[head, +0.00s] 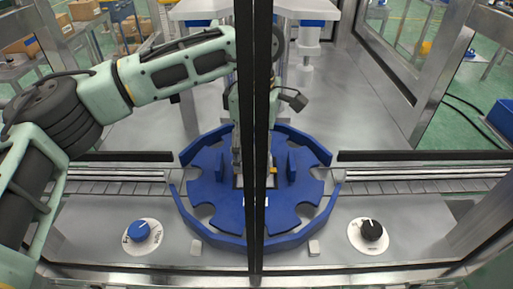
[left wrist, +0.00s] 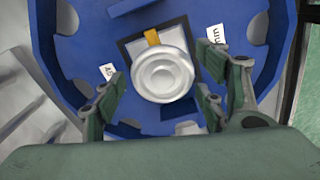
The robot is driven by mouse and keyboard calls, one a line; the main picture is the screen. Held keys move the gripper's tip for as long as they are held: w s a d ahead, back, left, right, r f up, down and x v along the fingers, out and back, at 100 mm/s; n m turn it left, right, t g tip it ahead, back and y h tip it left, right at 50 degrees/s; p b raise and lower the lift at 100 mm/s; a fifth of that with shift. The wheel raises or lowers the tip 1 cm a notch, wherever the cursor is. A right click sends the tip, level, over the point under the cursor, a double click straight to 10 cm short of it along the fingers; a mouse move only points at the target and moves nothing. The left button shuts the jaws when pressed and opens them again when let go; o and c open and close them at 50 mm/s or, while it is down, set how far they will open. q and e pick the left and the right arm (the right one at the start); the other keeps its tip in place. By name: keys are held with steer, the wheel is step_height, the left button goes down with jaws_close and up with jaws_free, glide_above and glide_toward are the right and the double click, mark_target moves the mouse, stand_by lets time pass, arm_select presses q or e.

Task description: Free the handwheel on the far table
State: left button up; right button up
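A round silver part (left wrist: 162,74) with stepped rings sits over a dark-edged square on a blue wheel (left wrist: 240,25) in the left wrist view. A short yellow strip (left wrist: 152,37) shows at its upper edge. I cannot tell whether this round part is the handwheel. My left gripper (left wrist: 161,92) is open, with one finger on each side of the silver part and visible gaps between. In the head view the notched blue wheel (head: 208,190) lies inside a blue ring, and my left gripper (head: 238,160) points down over its middle, partly hidden by dark door posts. My right gripper is not in view.
Dark vertical posts (head: 255,230) cross the head view in front of the wheel. A blue knob (head: 139,231) and a black knob (head: 371,230) sit on white dials at the front. Conveyor tracks (head: 425,180) run to both sides. White labels (left wrist: 107,71) are on the wheel.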

arm_select(q)
steer(key=c, duration=0.8)
steer(key=shift+n+b, duration=0.65)
steer(key=shift+n, duration=0.15)
steer(key=shift+n+b, duration=0.75)
steer(key=shift+n, duration=0.45)
steer(key=n+b, duration=0.1)
steer(key=n, duration=0.2)
steer(key=shift+w+a, duration=0.1)
steer(key=shift+r+n+b, duration=0.1)
steer(key=shift+n+b, duration=0.4)
steer(key=shift+n, duration=0.4)
